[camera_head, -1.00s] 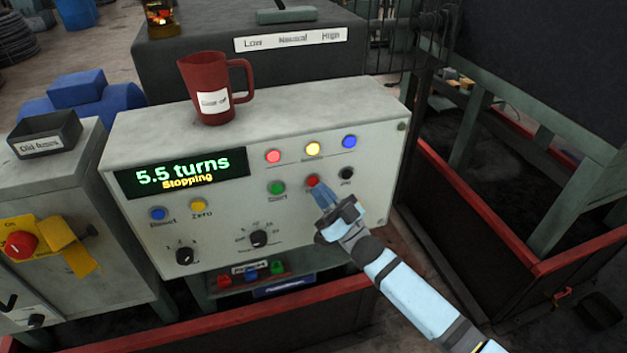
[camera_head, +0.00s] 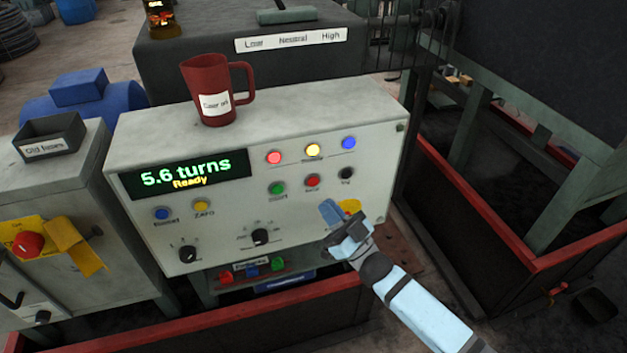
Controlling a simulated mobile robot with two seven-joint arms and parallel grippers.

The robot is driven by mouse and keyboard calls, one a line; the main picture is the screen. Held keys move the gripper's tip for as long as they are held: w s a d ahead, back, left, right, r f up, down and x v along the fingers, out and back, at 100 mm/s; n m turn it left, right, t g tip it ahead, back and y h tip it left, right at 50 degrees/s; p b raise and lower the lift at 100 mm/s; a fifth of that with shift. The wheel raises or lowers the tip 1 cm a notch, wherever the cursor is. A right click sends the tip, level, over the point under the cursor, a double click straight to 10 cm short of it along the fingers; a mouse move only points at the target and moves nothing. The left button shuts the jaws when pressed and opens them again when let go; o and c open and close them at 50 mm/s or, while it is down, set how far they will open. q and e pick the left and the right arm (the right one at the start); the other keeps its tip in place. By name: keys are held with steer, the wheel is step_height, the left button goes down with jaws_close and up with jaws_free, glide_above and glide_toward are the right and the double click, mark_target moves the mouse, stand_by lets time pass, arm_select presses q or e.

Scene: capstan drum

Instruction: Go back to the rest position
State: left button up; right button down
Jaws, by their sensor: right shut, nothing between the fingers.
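My right gripper (camera_head: 328,211) is shut and empty. It is in front of the lower right of the grey control panel (camera_head: 225,225), below the red button (camera_head: 312,180) and apart from it. A yellow patch (camera_head: 349,206) on the panel shows behind the gripper, partly hidden. The panel's display (camera_head: 186,175) reads "5.6 turns" and "Ready". A green button (camera_head: 277,188) and a black button (camera_head: 346,173) flank the red one. My left gripper is not in view.
A red jug (camera_head: 212,108) stands on top of the panel. An open box labelled "Old fuses" (camera_head: 50,148) sits on the left cabinet (camera_head: 100,190). A red-edged frame (camera_head: 560,262) lies to the right. A lever housing marked Low, Neutral, High (camera_head: 200,50) stands behind.

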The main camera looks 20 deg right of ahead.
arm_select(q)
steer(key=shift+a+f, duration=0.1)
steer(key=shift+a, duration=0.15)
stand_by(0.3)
arm_select(e)
steer(key=s+d+f+m+g+h, duration=0.1)
steer(key=s+f+m+g+h, duration=0.3)
steer(key=s+f+g+h, duration=1.1)
arm_select(q)
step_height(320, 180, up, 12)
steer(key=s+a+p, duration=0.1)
steer(key=p, duration=1.4)
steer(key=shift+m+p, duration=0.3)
arm_select(e)
steer(key=s+d+r+t+y, duration=0.1)
steer(key=s+r+t+y, duration=0.3)
steer(key=s+r, duration=0.3)
steer(key=shift+s+d+r+t, duration=0.25)
steer(key=shift+s+r+t, duration=0.15)
steer(key=shift+r, duration=0.45)
